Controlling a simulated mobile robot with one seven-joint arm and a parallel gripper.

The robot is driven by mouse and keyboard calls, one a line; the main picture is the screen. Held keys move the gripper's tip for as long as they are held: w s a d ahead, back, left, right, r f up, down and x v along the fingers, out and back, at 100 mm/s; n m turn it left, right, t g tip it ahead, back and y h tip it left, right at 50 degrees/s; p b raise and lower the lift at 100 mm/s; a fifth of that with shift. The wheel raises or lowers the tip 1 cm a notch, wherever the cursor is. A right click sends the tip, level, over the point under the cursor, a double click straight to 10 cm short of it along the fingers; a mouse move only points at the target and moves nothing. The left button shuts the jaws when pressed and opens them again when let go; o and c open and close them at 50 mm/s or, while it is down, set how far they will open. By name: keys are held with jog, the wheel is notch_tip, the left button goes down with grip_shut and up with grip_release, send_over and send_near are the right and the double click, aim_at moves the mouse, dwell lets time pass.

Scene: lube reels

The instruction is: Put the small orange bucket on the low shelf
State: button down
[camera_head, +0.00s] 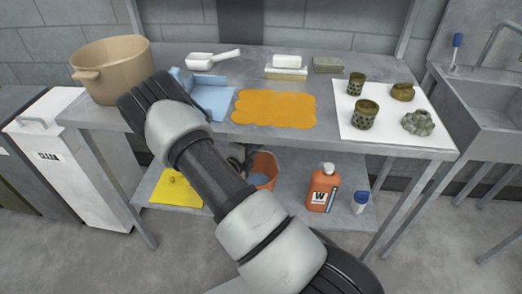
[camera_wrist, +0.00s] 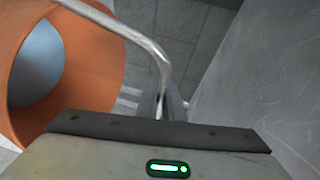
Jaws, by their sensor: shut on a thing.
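The small orange bucket (camera_head: 263,170) shows in the head view just right of my forearm, over the low shelf (camera_head: 291,190) and below the tabletop; its left part is hidden. I cannot tell whether its base touches the shelf. In the wrist view the bucket (camera_wrist: 92,62) fills the left side, tilted in the picture, with its opening and a grey-blue inside visible. Its metal bail handle curves across to my gripper (camera_wrist: 166,104), which is shut on the handle. In the head view my gripper is mostly hidden behind my arm.
The table (camera_head: 225,136) above holds a beige pot (camera_head: 113,70), blue tray (camera_head: 210,98), orange mat (camera_head: 273,108) and greasy parts on white sheet (camera_head: 385,130).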

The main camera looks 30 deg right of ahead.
jog(key=shift+w+d+f+b, duration=0.2)
jog(key=shift+d+f+b, duration=0.1)
jog(key=shift+f, duration=0.25)
jog(key=shift+w+d+f+b, duration=0.2)
jog(key=shift+d+f, duration=0.1)
jog(key=shift+f, duration=0.25)
jog(key=shift+w+d+f+b, duration=0.2)
jog(key=shift+d+f+b, duration=0.1)
jog(key=shift+f, duration=0.35)
jog(key=c, duration=1.9)
grip_release()
jog(key=shift+f, duration=0.1)
jog(key=p+v, duration=0.2)
jog(key=v, duration=1)
jog(key=shift+a, duration=0.15)
